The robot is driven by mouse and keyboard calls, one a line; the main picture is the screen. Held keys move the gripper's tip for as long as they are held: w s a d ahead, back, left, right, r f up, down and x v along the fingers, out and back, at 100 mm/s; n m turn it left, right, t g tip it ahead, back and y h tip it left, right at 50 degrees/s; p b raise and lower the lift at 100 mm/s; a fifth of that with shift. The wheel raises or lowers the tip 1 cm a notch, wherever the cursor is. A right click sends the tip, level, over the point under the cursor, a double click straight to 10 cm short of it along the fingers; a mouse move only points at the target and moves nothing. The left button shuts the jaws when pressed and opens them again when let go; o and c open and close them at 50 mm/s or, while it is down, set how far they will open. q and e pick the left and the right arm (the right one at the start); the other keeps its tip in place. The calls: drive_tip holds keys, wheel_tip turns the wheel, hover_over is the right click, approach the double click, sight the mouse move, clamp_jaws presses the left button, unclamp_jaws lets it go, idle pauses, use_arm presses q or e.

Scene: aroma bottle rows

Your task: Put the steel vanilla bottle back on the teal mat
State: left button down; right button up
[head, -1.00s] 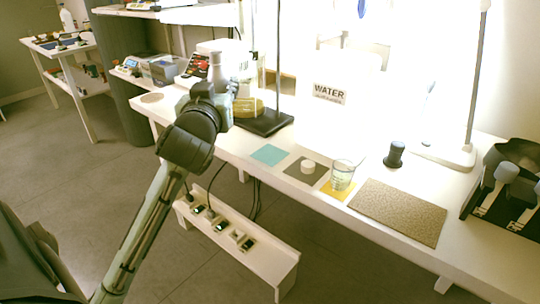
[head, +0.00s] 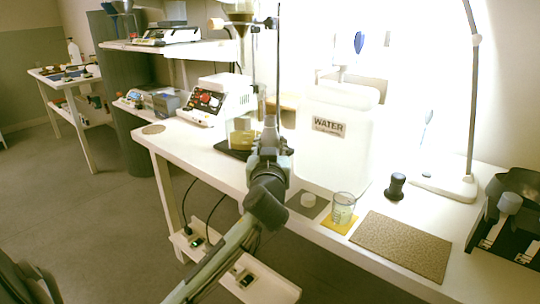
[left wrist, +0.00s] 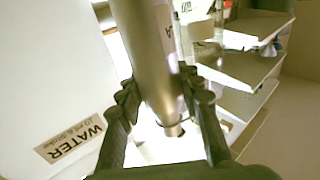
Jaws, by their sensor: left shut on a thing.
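My left gripper (head: 268,145) is over the front part of the bench, in front of the black stand base and left of the water tank. In the left wrist view the gripper (left wrist: 158,95) is shut on a steel bottle (left wrist: 148,45), with one finger on each side of it. The bottle's label is mostly out of sight. In the head view I cannot make out the bottle behind the gripper. The teal mat is hidden behind my left gripper and arm. My right gripper is not in view.
The water tank (head: 333,145) and a lamp stand (head: 443,187) stand behind. A black caddy (head: 505,240) is far right.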

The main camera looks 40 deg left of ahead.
use_arm(q)
wheel_tip(320, 180, down, 3)
drive_tip(key=shift+r, duration=0.2)
drive_tip(key=shift+f, duration=0.2)
drive_tip(key=c, duration=1.5)
unclamp_jaws()
drive_tip(key=o, duration=0.5)
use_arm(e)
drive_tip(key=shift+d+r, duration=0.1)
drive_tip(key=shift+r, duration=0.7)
use_arm(q)
drive_tip(key=shift+r, duration=0.1)
